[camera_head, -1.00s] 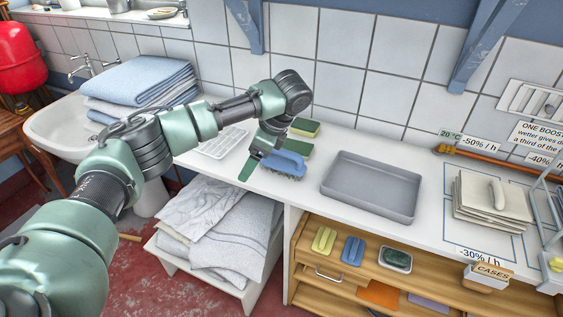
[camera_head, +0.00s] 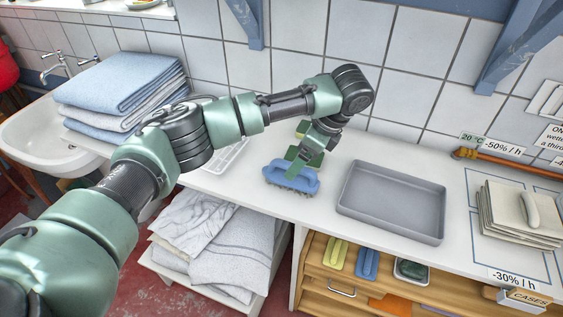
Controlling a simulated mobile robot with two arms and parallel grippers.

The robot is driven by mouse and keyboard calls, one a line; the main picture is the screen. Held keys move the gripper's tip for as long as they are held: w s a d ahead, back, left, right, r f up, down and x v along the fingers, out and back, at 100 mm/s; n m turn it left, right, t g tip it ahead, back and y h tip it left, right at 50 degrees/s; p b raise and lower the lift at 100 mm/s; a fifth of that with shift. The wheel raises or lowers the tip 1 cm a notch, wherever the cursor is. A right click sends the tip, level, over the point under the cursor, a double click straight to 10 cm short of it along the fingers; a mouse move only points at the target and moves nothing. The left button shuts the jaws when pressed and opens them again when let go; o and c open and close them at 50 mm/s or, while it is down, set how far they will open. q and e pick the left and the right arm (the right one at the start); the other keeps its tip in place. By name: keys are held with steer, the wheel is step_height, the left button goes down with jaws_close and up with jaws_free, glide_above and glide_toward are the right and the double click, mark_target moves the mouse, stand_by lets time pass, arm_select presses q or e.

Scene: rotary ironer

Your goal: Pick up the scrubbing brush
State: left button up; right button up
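The scrubbing brush (camera_head: 291,179) has a blue back and dark bristles. It is on the white counter, left of the grey tray, with its bristles facing down. My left arm reaches in from the left, and my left gripper (camera_head: 298,156) points down at the brush's far side. A green finger overlaps the brush's upper edge in the picture. I cannot tell whether it touches the brush, and the gap between the fingers is not clear. My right gripper is not in view.
The empty grey tray (camera_head: 392,203) is right of the brush. A green sponge (camera_head: 316,158) is just behind the brush, partly hidden. A white rack (camera_head: 228,156) is to the left, partly behind my arm. Folded cloths (camera_head: 518,216) lie at the right. Tiled wall stands behind.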

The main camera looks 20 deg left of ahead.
arm_select(q)
steer(key=shift+w+a+f, duration=0.35)
steer(key=shift+a+f, duration=0.2)
steer(key=shift+a, duration=0.05)
steer(key=shift+s+a+f+p, duration=0.2)
steer(key=shift+f+p, duration=0.15)
steer(key=shift+f, duration=0.2)
steer(key=shift+s+a+f+p, duration=0.2)
steer(key=shift+f+p, duration=0.15)
steer(key=shift+f, duration=0.15)
steer(key=x, duration=0.3)
steer(key=shift+w+a+f+p, duration=0.1)
steer(key=shift+a+f+p, duration=0.2)
steer(key=shift+p, duration=0.1)
steer(key=shift+f, duration=0.15)
steer(key=c, duration=1.6)
steer(key=shift+o, duration=0.2)
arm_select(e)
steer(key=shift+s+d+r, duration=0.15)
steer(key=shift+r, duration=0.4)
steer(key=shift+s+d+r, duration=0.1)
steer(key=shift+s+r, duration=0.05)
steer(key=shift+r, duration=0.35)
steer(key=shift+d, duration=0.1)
